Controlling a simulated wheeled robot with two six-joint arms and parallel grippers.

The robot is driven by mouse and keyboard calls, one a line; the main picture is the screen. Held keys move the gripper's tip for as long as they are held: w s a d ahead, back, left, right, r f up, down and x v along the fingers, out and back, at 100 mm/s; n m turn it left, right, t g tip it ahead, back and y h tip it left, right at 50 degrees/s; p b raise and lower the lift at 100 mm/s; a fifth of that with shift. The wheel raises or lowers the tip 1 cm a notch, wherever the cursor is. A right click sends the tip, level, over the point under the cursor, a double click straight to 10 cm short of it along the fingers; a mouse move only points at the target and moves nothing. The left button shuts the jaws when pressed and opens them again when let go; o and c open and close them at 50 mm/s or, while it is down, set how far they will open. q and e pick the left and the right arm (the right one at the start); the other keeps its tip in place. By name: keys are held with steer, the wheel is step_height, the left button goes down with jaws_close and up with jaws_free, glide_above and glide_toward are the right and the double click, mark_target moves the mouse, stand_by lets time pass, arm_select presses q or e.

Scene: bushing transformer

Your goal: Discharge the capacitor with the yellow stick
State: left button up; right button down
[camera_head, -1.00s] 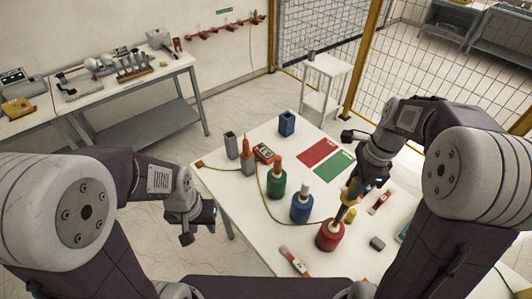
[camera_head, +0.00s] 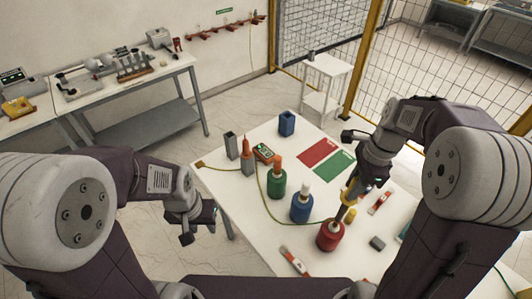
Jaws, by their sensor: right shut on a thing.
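My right gripper (camera_head: 358,178) is shut on the yellow stick (camera_head: 351,194) above the right part of the white table. The stick slants down, and its dark lower end reaches the top of the red cylinder (camera_head: 330,237); I cannot tell if they touch. A blue cylinder with a white top (camera_head: 301,209) and a green cylinder with an orange top (camera_head: 277,184) stand in a row behind it. Which one is the capacitor is not marked. My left gripper (camera_head: 202,226) is open and empty, off the table's left edge.
A green-yellow cable (camera_head: 262,193) runs across the white table (camera_head: 243,205) past the cylinders. A red mat (camera_head: 319,152) and a green mat (camera_head: 334,166) lie behind.

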steer(key=shift+r, duration=0.1)
step_height(320, 180, up, 7)
steer(key=p, duration=0.7)
stand_by(0.8)
